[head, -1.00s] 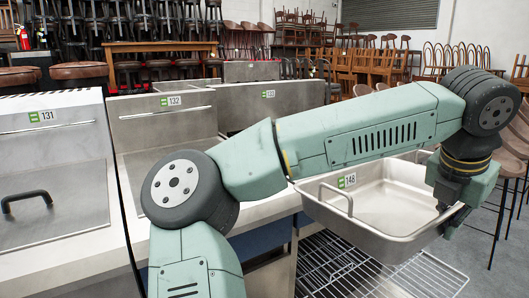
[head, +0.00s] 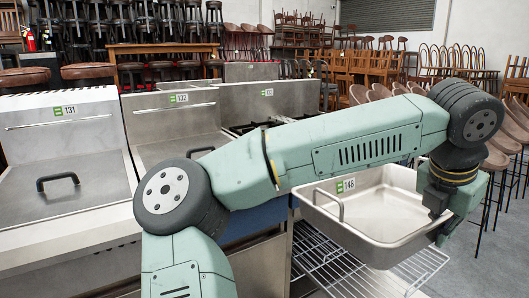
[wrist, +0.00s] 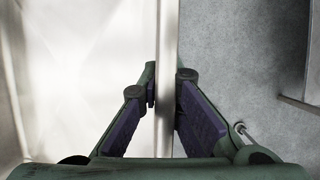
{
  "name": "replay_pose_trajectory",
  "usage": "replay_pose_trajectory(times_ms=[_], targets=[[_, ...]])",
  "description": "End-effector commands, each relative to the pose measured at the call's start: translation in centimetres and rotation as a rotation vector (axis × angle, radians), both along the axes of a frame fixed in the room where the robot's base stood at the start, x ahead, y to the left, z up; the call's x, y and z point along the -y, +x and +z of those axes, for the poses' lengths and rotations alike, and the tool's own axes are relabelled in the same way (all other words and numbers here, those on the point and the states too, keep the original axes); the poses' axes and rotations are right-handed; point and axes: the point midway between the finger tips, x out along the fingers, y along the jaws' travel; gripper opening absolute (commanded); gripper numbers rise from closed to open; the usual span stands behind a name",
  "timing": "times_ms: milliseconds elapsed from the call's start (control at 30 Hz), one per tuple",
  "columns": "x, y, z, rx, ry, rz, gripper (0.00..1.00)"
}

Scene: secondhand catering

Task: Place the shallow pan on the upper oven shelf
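The shallow pan (head: 380,208) is a wide steel tray with tag 148 and a loop handle on its left end. My gripper (head: 443,222) is shut on the pan's right rim and holds it in the air, about level. In the wrist view, the fingers (wrist: 166,82) sit on both sides of the thin rim, with the pan's bright inside (wrist: 80,80) on the left. A wire oven shelf (head: 420,270) sticks out below the pan. The pan hides part of it and my arm hides much of the oven front, so I cannot tell which shelf level this is.
Steel catering units tagged 131 (head: 60,165) and 132 (head: 165,130) stand at the left. A hob (head: 262,124) is behind my arm. Stools (head: 505,145) stand close at the right. Grey floor (head: 490,270) is open at the lower right.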

Motion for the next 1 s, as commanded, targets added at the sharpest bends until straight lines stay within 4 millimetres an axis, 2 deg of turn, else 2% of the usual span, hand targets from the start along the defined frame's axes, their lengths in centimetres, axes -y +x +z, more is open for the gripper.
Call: replay_pose_trajectory(times_ms=[167, 367, 600, 1000], targets=[[-1.9, 0.4, -3.4, -0.002, -0.003, -0.107, 0.00], [-5.1, 0.9, -9.2, -0.006, -0.008, -0.298, 0.00], [-10.3, 1.8, -19.1, -0.006, -0.011, -0.620, 0.00], [-18.2, 3.3, -34.2, -0.007, -0.005, -1.122, 0.00]])
